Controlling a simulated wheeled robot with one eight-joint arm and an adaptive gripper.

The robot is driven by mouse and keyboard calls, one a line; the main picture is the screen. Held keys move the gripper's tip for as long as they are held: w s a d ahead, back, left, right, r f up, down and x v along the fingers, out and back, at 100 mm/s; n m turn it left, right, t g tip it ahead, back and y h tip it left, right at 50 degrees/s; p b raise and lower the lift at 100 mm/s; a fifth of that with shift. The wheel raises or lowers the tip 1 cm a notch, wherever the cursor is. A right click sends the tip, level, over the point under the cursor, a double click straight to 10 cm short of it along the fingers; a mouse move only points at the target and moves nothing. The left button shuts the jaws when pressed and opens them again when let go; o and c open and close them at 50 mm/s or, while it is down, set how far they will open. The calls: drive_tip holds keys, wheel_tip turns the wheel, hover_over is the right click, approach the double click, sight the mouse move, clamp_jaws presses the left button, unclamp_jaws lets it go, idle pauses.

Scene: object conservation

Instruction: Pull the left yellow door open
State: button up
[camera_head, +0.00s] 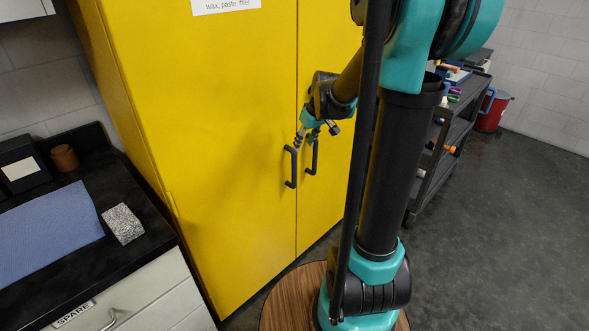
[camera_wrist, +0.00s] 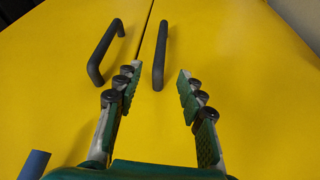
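The yellow cabinet has a left door (camera_head: 215,140) and a right door (camera_head: 330,75), both shut with a thin seam between them. The left door's dark handle (camera_head: 291,167) stands upright beside the seam, and it shows at upper left in the wrist view (camera_wrist: 98,58). The right door's handle (camera_head: 313,155) is just right of the seam, and also shows in the wrist view (camera_wrist: 160,55). My gripper (camera_wrist: 160,72) is open and empty. In the wrist view the right handle lies between its fingers and the left handle lies left of them. Contact cannot be told.
A black counter (camera_head: 160,232) with a blue cloth (camera_head: 48,236), a grey speckled block (camera_head: 123,224) and a brown jar (camera_head: 64,157) stands left of the cabinet. A dark shelf cart (camera_head: 455,135) and a red bucket (camera_head: 492,110) are at right. Floor at right is clear.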

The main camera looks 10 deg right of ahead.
sight(295, 164)
drive_tip(key=x, duration=1.6)
drive_tip(key=shift+a+f, duration=0.1)
drive_tip(key=shift+f, duration=0.3)
clamp_jaws()
